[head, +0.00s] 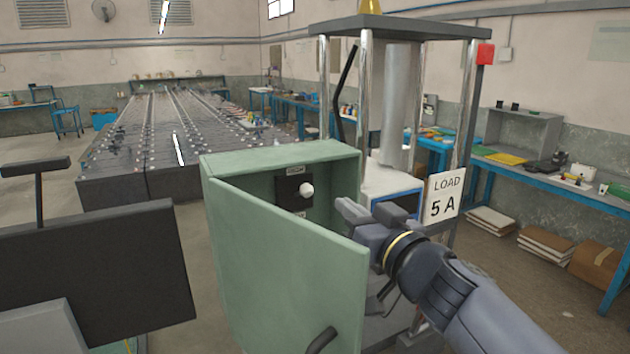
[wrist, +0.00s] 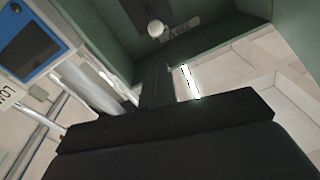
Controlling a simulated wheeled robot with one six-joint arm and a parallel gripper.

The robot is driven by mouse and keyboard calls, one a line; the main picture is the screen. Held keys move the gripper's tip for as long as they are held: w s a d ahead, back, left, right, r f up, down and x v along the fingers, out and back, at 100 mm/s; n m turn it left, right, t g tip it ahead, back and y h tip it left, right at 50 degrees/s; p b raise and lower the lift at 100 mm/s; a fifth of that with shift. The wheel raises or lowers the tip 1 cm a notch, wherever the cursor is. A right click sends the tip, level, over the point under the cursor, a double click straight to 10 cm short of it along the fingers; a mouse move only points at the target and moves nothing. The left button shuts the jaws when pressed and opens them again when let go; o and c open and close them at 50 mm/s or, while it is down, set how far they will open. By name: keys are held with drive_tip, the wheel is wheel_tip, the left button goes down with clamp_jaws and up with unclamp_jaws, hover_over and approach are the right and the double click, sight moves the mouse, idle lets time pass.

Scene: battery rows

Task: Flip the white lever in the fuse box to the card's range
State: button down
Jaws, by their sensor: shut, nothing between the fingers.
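The green fuse box (head: 345,165) stands open in the head view, its door (head: 285,265) swung toward me on the left. Inside on the back wall is a dark switch plate with a white round-ended lever (head: 306,190); small labels sit above and below the plate. The lever knob also shows in the wrist view (wrist: 156,28), near the top. The card (head: 445,195) reads "LOAD 5 A" and hangs to the right of the box. My gripper (head: 345,207) is shut and empty, at the box's right opening, apart from the lever.
A metal-posted frame (head: 400,30) with a grey top stands behind and right of the box. A dark panel (head: 100,275) is at the left front. Long battery rows (head: 150,150) lie behind. Blue workbenches (head: 540,172) line the right wall.

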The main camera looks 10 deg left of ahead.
sight(303, 193)
drive_tip(key=f+x, duration=0.1)
drive_tip(key=x, duration=0.9)
drive_tip(key=shift+r, duration=0.45)
drive_tip(key=shift+d+f+b, duration=0.1)
drive_tip(key=shift+f+b, duration=0.1)
drive_tip(key=shift+b, duration=0.6)
drive_tip(key=shift+s+f+b, duration=0.1)
drive_tip(key=shift+b, duration=0.55)
